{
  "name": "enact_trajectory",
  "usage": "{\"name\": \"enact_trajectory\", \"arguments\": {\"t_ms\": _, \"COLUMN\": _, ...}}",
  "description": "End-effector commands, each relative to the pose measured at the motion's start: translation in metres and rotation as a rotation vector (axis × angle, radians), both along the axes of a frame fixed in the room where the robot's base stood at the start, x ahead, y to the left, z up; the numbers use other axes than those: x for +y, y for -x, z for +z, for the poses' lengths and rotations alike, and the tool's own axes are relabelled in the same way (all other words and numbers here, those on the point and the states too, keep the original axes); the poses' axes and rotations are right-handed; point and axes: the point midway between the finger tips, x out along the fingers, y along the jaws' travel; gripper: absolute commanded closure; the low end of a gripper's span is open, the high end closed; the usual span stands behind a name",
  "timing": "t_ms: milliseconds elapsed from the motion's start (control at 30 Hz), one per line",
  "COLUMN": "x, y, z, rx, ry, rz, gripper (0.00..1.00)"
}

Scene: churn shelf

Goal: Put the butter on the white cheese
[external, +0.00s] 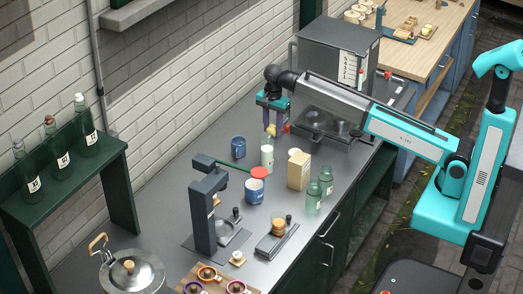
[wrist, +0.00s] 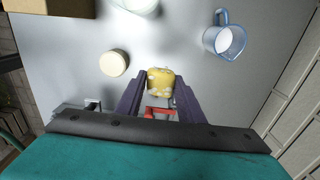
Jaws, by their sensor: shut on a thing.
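My gripper (external: 271,132) is raised over the counter, between the blue mug and the grey oven. In the wrist view its dark fingers (wrist: 160,95) are shut on a yellow lump with pale patches, which I take to be the butter (wrist: 159,82). In the external view only a bit of yellow shows at the fingertips.
A blue mug (external: 238,147), a cream carton (external: 298,170), green bottles (external: 314,197) and a blue-white canister (external: 254,191) stand nearby. A coffee press (external: 203,215) is in front. A red thing (wrist: 158,111) shows behind the butter. The oven (external: 335,65) stands behind the arm.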

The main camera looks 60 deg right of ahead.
Motion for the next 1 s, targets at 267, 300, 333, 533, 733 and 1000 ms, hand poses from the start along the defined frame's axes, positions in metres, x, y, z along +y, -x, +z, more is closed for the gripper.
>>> {"name": "enact_trajectory", "arguments": {"t_ms": 267, "x": -0.004, "y": 0.039, "z": -0.003, "rx": 0.0, "ry": 0.0, "rz": -0.001, "gripper": 0.91}}
{"name": "enact_trajectory", "arguments": {"t_ms": 300, "x": -0.004, "y": 0.045, "z": -0.003, "rx": 0.0, "ry": 0.0, "rz": -0.001, "gripper": 0.91}}
{"name": "enact_trajectory", "arguments": {"t_ms": 333, "x": -0.005, "y": 0.05, "z": -0.003, "rx": 0.0, "ry": 0.0, "rz": -0.002, "gripper": 0.91}}
{"name": "enact_trajectory", "arguments": {"t_ms": 533, "x": -0.008, "y": 0.081, "z": -0.003, "rx": 0.0, "ry": 0.0, "rz": -0.002, "gripper": 0.91}}
{"name": "enact_trajectory", "arguments": {"t_ms": 733, "x": -0.011, "y": 0.112, "z": -0.003, "rx": -0.001, "ry": 0.0, "rz": -0.002, "gripper": 0.91}}
{"name": "enact_trajectory", "arguments": {"t_ms": 1000, "x": -0.015, "y": 0.155, "z": -0.003, "rx": -0.001, "ry": 0.0, "rz": -0.003, "gripper": 0.91}}
